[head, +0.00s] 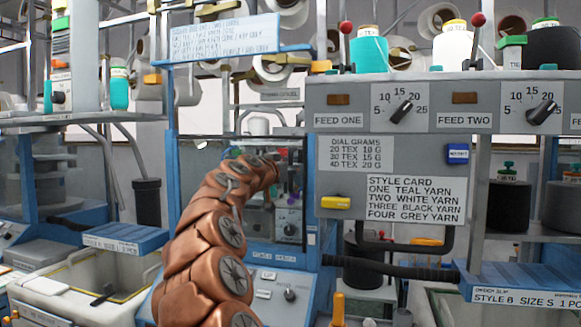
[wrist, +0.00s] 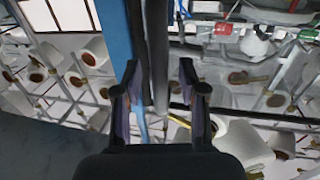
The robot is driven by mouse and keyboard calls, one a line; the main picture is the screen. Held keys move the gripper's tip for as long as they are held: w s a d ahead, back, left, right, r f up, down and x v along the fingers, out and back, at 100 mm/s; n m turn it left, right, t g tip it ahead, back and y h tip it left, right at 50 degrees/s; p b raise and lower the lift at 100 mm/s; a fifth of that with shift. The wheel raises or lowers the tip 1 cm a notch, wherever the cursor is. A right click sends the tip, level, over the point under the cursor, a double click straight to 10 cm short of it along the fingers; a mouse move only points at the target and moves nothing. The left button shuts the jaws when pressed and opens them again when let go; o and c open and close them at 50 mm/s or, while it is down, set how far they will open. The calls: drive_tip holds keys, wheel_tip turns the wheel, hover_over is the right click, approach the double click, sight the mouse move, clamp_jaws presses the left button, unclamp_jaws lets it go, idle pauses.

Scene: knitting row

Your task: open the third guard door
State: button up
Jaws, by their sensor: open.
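A clear guard door (head: 268,215) in a blue frame stands in the middle of the head view, behind my copper arm. It looks shut, and machine parts with a dial show through it. I cannot read a number on it. My arm reaches to the door's upper part; its end is small and dark there, and my gripper is hard to make out. In the wrist view my gripper (wrist: 161,92) is open. A dark grey upright bar (wrist: 158,50) passes between or just beyond its fingers, next to a blue post (wrist: 114,42). I cannot tell whether they touch.
A grey panel with feed dials (head: 400,107) and a style card (head: 415,200) is to the right. A blue order-slip tray (head: 520,290) juts out at lower right. A cream bin (head: 85,290) stands at lower left. Yarn cones (head: 370,50) sit on top.

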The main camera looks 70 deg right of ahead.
drive_tip(key=shift+d, duration=0.2)
drive_tip(key=shift+c, duration=0.2)
clamp_jaws()
drive_tip(key=shift+s, duration=0.1)
idle(0.4)
